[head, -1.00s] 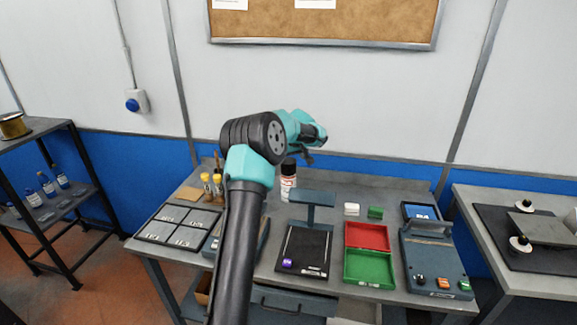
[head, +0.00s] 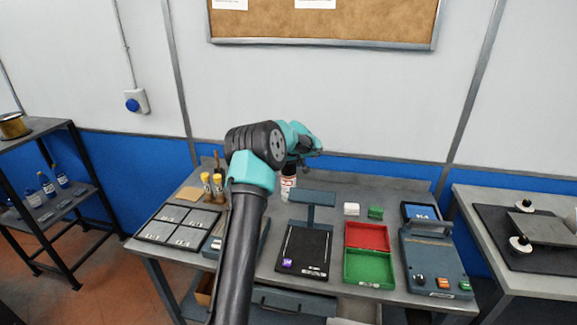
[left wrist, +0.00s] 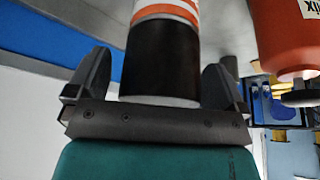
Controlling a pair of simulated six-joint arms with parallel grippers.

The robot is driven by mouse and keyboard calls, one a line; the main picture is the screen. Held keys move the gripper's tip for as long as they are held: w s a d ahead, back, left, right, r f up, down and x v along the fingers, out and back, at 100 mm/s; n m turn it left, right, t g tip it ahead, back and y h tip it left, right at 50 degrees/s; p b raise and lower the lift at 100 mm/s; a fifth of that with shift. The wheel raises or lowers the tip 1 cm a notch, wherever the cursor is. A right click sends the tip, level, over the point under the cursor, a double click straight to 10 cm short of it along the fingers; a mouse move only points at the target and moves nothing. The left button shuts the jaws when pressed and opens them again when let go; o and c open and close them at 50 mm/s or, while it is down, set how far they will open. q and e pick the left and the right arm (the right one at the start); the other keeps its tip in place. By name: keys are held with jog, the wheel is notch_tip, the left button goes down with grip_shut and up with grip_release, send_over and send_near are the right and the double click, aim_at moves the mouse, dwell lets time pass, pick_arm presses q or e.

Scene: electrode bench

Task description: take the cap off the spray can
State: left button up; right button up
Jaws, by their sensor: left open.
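The spray can (head: 289,182) stands upright at the back of the bench, with a white and orange label. In the head view my left gripper (head: 308,162) covers its top. In the left wrist view the can (left wrist: 167,12) comes in from the top edge, and its black cap (left wrist: 160,60) lies between the fingers of my left gripper (left wrist: 157,70). The fingers are open, one on each side of the cap, with a gap showing on both sides. The cap is on the can. My right gripper is in neither view.
A red-orange object (left wrist: 285,35) with lettering is close on the right in the left wrist view. Yellow-topped bottles (head: 212,182) stand left of the can. A dark stand (head: 312,198), red and green trays (head: 368,237) and a grey device (head: 433,262) are to the right.

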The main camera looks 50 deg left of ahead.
pick_arm(q)
jog(key=c, duration=1)
jog(key=shift+r, duration=0.15)
notch_tip(320, 180, up, 10)
jog(key=shift+f, duration=0.1)
dwell(0.3)
dwell(0.3)
